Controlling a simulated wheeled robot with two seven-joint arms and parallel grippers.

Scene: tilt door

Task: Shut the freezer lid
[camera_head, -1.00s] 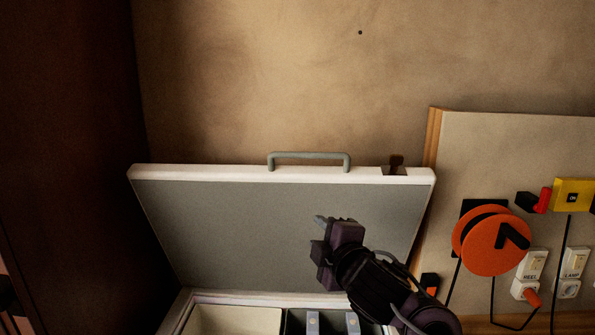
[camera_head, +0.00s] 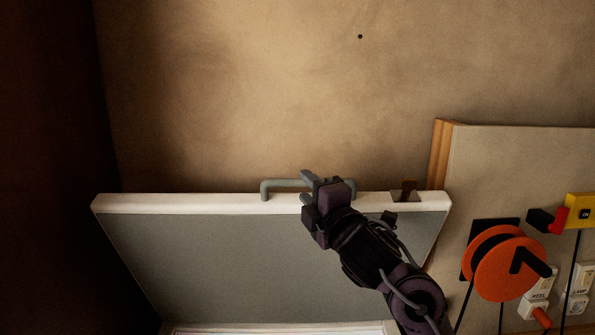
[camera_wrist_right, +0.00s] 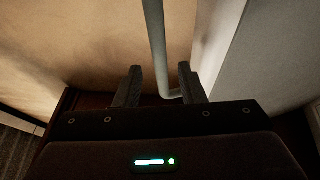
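The freezer lid (camera_head: 230,250) stands raised, its grey inner face toward me and its white rim along the top. A grey-green bar handle (camera_head: 278,187) sits on that rim. My right gripper (camera_head: 308,187) is at the right part of the handle. In the right wrist view the handle (camera_wrist_right: 157,45) runs between the two fingers of my right gripper (camera_wrist_right: 160,85), which are open with gaps beside the bar. The lid (camera_wrist_right: 245,60) fills the right of that view. My left gripper is not in view.
A board to the right carries an orange reel (camera_head: 497,265), a yellow switch box (camera_head: 580,210) and sockets with cables. A dark latch piece (camera_head: 405,190) sits on the lid rim. A tan wall (camera_head: 250,90) stands behind, and a dark panel (camera_head: 50,150) stands at left.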

